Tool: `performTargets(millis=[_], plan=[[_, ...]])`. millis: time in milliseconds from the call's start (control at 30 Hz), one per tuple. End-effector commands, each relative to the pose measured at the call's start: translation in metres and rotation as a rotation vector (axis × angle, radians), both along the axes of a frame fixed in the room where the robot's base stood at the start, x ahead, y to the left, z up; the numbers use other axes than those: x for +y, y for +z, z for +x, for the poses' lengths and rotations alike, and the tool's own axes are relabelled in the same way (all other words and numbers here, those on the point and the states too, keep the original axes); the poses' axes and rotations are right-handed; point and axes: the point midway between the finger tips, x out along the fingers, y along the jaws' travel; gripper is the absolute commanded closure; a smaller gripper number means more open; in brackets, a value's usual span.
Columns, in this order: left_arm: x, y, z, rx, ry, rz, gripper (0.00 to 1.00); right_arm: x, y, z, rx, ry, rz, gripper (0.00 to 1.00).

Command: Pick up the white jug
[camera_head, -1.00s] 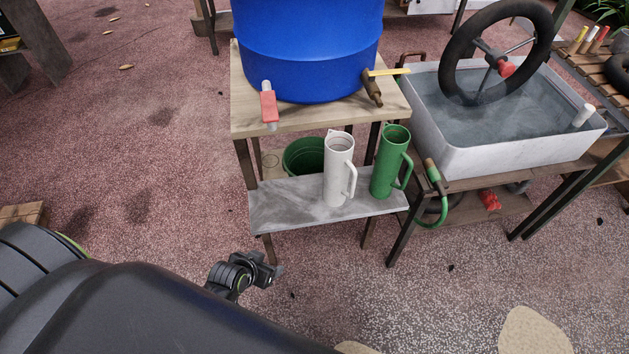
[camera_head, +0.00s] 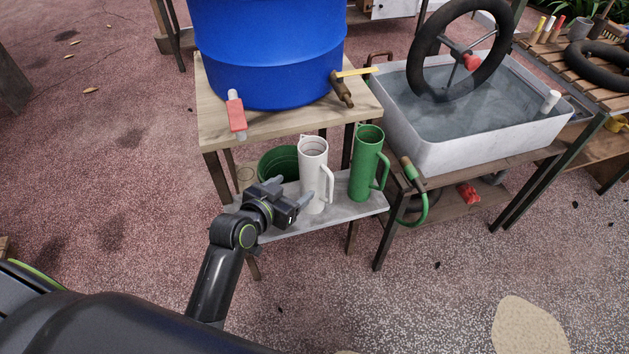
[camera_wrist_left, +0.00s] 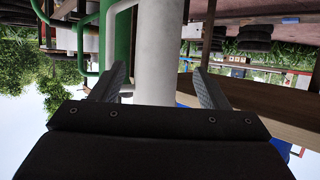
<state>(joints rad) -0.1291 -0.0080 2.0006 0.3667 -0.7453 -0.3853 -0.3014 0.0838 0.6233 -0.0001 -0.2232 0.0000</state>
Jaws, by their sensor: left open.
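The white jug (camera_head: 314,163) stands upright on a low grey shelf (camera_head: 352,208), its handle on the right in the head view. My left gripper (camera_head: 291,193) is at the jug's lower left side, with its fingers pointing at the jug. In the left wrist view the picture is upside down, and the white jug (camera_wrist_left: 158,55) lies ahead between the two spread fingers (camera_wrist_left: 160,88). The gripper is open; I cannot tell whether a finger touches the jug. A green jug (camera_head: 366,160) stands just right of the white one. My right gripper is not in view.
A blue barrel (camera_head: 265,55) with a brass tap (camera_head: 342,90) stands on the wooden table (camera_head: 225,128) above the shelf. A green bucket (camera_head: 276,161) is behind the white jug. A white water basin (camera_head: 450,150) with a hose is at right.

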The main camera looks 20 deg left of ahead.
Motion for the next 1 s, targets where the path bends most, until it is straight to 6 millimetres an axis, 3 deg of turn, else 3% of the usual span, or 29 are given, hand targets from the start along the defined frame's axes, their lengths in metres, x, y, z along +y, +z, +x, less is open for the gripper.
performTargets(millis=[200,467,800,1000], plan=[[-0.008,-0.014,0.032,0.000,0.000,0.000,0.31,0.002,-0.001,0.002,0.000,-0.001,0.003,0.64],[-0.011,-0.019,0.045,0.000,0.001,0.000,0.31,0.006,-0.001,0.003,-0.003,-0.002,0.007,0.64],[-0.023,-0.031,0.083,0.001,0.001,0.001,0.31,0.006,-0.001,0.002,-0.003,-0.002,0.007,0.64],[-0.024,-0.034,0.089,0.001,0.002,0.001,0.31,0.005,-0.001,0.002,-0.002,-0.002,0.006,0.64]])
